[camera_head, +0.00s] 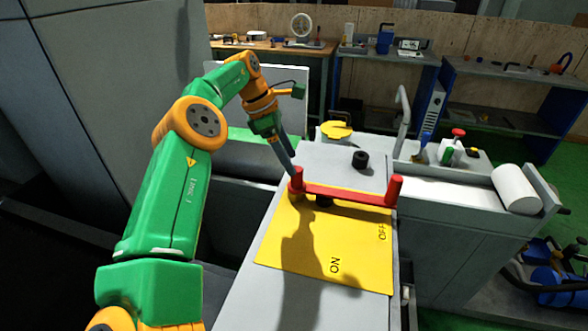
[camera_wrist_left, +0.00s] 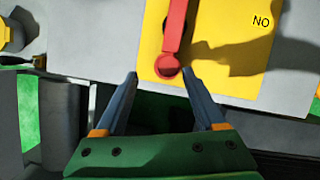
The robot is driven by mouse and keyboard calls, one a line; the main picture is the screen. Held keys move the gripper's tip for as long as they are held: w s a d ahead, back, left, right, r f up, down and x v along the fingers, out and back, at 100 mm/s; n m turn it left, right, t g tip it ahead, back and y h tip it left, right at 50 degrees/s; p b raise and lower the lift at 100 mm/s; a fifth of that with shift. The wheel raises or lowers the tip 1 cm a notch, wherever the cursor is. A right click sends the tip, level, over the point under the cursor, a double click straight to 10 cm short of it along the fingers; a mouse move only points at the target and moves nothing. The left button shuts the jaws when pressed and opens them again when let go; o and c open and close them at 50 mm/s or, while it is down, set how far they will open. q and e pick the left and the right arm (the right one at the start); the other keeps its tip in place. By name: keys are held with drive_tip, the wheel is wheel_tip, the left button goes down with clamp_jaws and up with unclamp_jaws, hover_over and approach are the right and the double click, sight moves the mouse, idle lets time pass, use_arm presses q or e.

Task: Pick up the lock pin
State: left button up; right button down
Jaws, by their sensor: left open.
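A red bar (camera_head: 345,193) lies across the yellow ON/OFF plate (camera_head: 340,240), with an upright red post at each end. The left post (camera_head: 297,181) may be the lock pin; I cannot tell for sure. In the left wrist view, the round red end (camera_wrist_left: 168,67) of the bar sits at the opening between my fingertips. My left gripper (camera_head: 291,172) is open, its blue-grey fingers reaching down beside the left post. It shows in the left wrist view (camera_wrist_left: 160,76) with nothing clamped. Contact cannot be told. My right gripper is not in view.
A black knob (camera_head: 360,159) and a yellow round cap (camera_head: 337,130) stand behind the plate. A bent grey pipe (camera_head: 402,120) and a red-topped switch (camera_head: 458,134) are to the right. A white roller (camera_head: 515,189) lies farther right. Workbenches line the back wall.

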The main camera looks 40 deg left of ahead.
sight(297, 186)
use_arm(q)
drive_tip(key=shift+s+d+f, duration=0.15)
drive_tip(key=shift+d+f, duration=0.4)
drive_tip(key=shift+d, duration=0.1)
drive_tip(key=shift+s+d+f, duration=0.15)
drive_tip(key=shift+d+f, duration=0.35)
drive_tip(key=shift+d, duration=0.1)
drive_tip(key=shift+w+f+p, duration=0.15)
drive_tip(key=shift+w+f, duration=0.1)
drive_tip(key=shift+f, duration=0.3)
drive_tip(key=shift+w+f+p, duration=0.15)
drive_tip(key=shift+w+f, duration=0.1)
drive_tip(key=shift+f, duration=0.25)
drive_tip(key=shift+w+a+f, duration=0.2)
drive_tip(key=shift+a+f, duration=0.05)
drive_tip(key=shift+a, duration=0.05)
drive_tip(key=shift+s+d+r, duration=0.2)
drive_tip(key=shift+d, duration=0.05)
drive_tip(key=c, duration=1)
drive_tip(key=shift+w+a, duration=0.1)
clamp_jaws()
